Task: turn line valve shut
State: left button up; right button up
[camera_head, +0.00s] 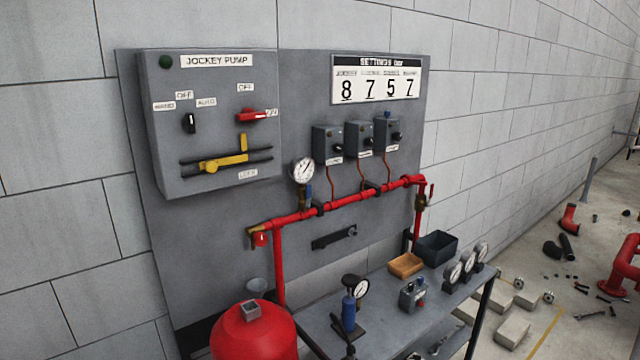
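A red pipe line (345,204) runs along the grey panel. At its right end, a brass valve (420,203) with a red lever (431,193) sits on the down pipe; the lever looks roughly upright. At its left end is a small red-handled brass fitting (259,238). A blue-handled valve (309,192) is below the round gauge (303,170). No label shows which one is the line valve. Neither of my grippers is in view.
A grey Jockey Pump box (215,120) and three pressure switches (328,143) are on the panel. Below, a bench (385,325) holds gauges, a hand pump and bins. A red tank (250,335) stands front left. Blocks (512,332) and pipe parts litter the floor at right.

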aim_at(430, 196)
jog(key=i+l, duration=0.2)
jog(key=l, duration=0.15)
jog(key=i+l, duration=0.25)
jog(key=l, duration=0.15)
jog(key=i+l, duration=0.2)
jog(key=l, duration=0.15)
jog(key=i+l, duration=0.25)
jog(key=i+l+u, duration=0.1)
jog(key=l, duration=0.4)
jog(key=i+l, duration=0.55)
jog(key=l, duration=0.2)
jog(key=i+l, duration=0.2)
jog(key=l, duration=0.6)
jog(key=i+l, duration=0.1)
jog(key=l, duration=0.3)
